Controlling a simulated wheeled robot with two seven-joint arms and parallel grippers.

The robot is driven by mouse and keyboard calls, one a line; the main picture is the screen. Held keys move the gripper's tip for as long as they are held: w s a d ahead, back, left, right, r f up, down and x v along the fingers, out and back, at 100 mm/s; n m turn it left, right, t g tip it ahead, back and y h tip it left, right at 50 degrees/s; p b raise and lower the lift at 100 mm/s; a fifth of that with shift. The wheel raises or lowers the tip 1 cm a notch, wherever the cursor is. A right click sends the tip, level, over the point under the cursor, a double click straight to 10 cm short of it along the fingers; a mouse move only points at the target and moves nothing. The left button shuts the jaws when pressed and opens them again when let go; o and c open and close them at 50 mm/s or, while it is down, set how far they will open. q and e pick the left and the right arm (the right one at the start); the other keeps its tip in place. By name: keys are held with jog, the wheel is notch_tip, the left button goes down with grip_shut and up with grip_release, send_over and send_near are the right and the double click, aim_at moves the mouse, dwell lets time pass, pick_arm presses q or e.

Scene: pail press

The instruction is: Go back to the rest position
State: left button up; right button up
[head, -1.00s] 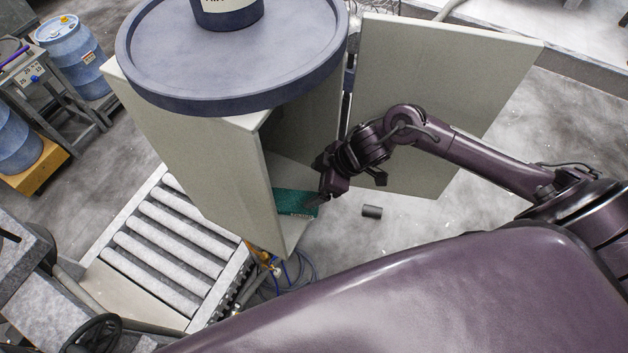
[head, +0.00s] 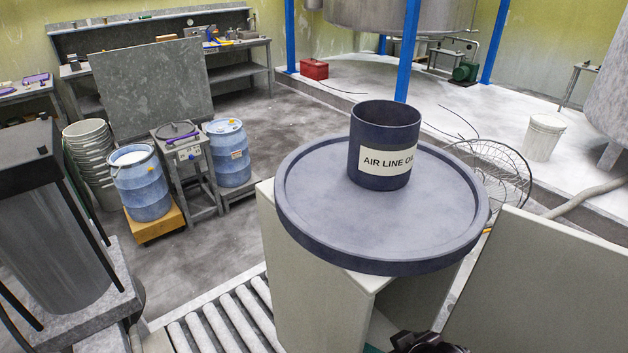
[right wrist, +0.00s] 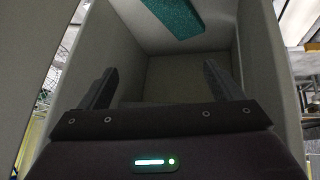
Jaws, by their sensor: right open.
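In the right wrist view my right gripper (right wrist: 160,92) is open, with its two dark fingers apart and nothing between them. It points into a grey cabinet (right wrist: 190,80) with bare inner walls. A teal block-like item (right wrist: 172,14) lies on a pale surface inside the cabinet, beyond the fingers and apart from them. In the head view the cabinet (head: 310,275) stands at centre right, and only a dark part of my right arm shows at the bottom edge. My left gripper is not in view.
A round dark tray (head: 300,215) on the cabinet holds a pot labelled AIR LINE OIL (head: 385,172). The cabinet's open door (head: 540,290) stands at the right. A roller conveyor (head: 225,325) is at the lower left. Blue drums (head: 142,185) stand further back. Grey floor lies between.

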jog(key=s+d+m+g, duration=0.3)
jog(key=s+d, duration=0.1)
jog(key=s, duration=0.4)
notch_tip(320, 180, down, 38)
jog(key=s+g+b, duration=0.2)
jog(key=b, duration=0.6)
pick_arm(q)
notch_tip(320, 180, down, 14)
jog(key=b, duration=0.6)
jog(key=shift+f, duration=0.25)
pick_arm(e)
jog(key=s+d+f, duration=0.1)
jog(key=s+f, duration=0.8)
jog(key=f, duration=0.3)
jog(key=s+d+f+h, duration=0.1)
jog(key=s+d+f, duration=0.1)
jog(key=s+f, duration=0.7)
notch_tip(320, 180, down, 3)
jog(key=shift+s+d+f+g, duration=0.1)
jog(key=shift+s+d+g, duration=0.2)
jog(key=shift+g, duration=0.1)
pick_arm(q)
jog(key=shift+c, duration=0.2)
pick_arm(e)
jog(key=shift+s, duration=0.35)
jog(key=shift+c, duration=0.3)
